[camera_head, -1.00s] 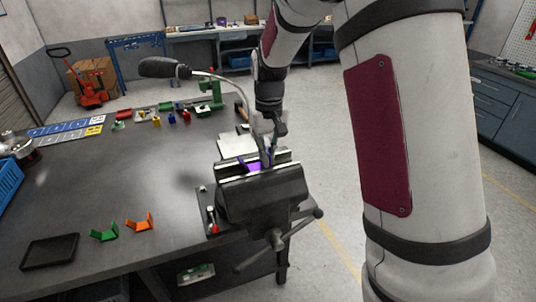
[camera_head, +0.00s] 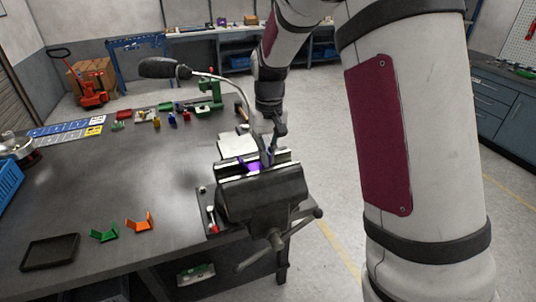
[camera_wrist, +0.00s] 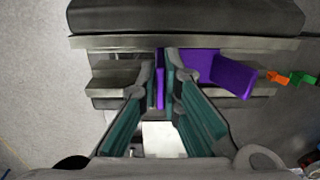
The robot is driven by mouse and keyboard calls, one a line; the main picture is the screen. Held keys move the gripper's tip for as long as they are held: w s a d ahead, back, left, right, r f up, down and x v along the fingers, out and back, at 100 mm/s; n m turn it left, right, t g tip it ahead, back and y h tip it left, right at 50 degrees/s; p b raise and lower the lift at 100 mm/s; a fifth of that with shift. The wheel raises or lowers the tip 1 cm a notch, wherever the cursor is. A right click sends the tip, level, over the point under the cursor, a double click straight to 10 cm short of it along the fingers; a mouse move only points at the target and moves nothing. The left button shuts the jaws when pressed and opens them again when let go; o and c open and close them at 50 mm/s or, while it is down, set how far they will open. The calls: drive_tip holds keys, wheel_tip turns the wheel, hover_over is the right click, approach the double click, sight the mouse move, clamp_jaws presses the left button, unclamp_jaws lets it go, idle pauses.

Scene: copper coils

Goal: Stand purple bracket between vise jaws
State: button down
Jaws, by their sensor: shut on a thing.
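The purple bracket (camera_head: 254,167) is at the vise (camera_head: 262,192), in the gap between its jaws. In the wrist view the bracket (camera_wrist: 228,73) spreads to the right, with one thin upright plate of it between my fingertips. My gripper (camera_head: 267,152) is above the vise, shut on that plate. In the wrist view the fingers of my gripper (camera_wrist: 161,75) reach down between the vise jaws (camera_wrist: 110,88). The lower part of the bracket is hidden, and I cannot tell whether it touches the jaws.
A green bracket (camera_head: 104,233) and an orange bracket (camera_head: 140,222) lie on the table (camera_head: 110,180) at front left, near a black tray (camera_head: 50,251). A lamp (camera_head: 165,68) arches over the table behind the vise. The middle of the table is clear.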

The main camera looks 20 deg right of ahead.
drive_tip(key=shift+s+f, duration=0.15)
drive_tip(key=shift+f, duration=0.65)
drive_tip(key=c, duration=1.7)
unclamp_jaws()
drive_tip(key=shift+f, duration=0.1)
